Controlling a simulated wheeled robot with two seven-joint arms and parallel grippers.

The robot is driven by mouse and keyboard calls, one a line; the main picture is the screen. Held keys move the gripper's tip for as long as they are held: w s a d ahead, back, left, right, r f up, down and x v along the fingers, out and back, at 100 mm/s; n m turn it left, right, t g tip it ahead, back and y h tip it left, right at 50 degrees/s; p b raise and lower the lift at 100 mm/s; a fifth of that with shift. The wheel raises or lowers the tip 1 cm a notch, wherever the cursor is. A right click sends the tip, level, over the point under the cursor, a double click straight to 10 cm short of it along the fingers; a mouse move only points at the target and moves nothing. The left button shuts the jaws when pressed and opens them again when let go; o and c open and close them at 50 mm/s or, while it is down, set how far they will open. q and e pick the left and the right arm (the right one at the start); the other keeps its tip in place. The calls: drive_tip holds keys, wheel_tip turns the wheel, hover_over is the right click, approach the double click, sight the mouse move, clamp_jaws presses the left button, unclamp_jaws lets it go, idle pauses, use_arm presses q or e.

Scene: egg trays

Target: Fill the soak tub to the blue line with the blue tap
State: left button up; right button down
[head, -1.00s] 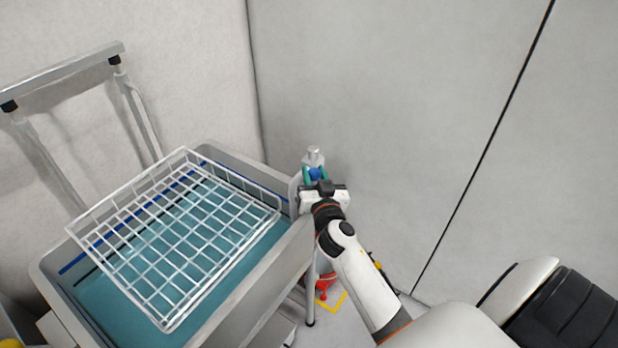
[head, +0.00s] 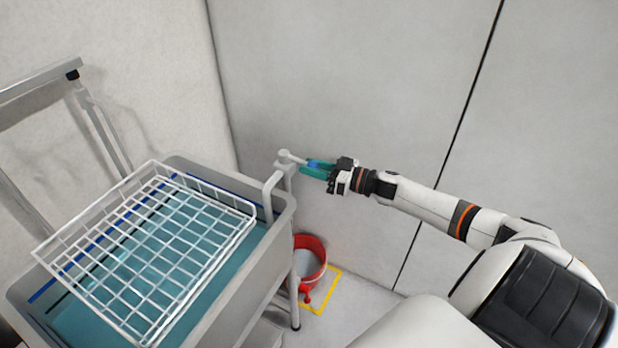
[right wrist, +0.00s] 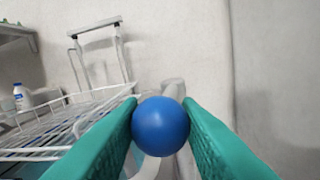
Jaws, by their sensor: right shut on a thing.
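The grey soak tub (head: 250,275) stands at the left with teal water (head: 238,247) inside. A blue line (head: 42,290) runs along its inner wall, and the water surface appears below it. The tap (head: 271,190) is at the tub's right corner, its pipe bent over the rim. My right gripper (head: 316,169) is shut on the tap's blue ball knob (right wrist: 160,126), with a teal finger on each side. The lever points right, away from the tub. Any flow from the spout cannot be made out. My left gripper is not in view.
A white wire basket (head: 205,188) sits across the tub's top. A red bucket (head: 321,247) stands on the floor below the tap, by a yellow floor marking (head: 333,290). Walls close in behind and at the right. A metal frame (head: 100,130) rises at the left.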

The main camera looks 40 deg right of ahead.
drive_tip(key=shift+w+d+n+g+y+b, duration=0.2)
drive_tip(key=shift+d+n+g+y+b, duration=0.35)
drive_tip(key=shift+y+b, duration=0.25)
drive_tip(key=shift+a, duration=0.1)
drive_tip(key=c, duration=1.4)
unclamp_jaws()
drive_tip(key=shift+c, duration=0.2)
drive_tip(key=o, duration=0.3)
drive_tip(key=shift+w, duration=0.15)
drive_tip(key=shift+o, duration=0.2)
drive_tip(key=v, duration=1.2)
drive_tip(key=shift+f, duration=0.15)
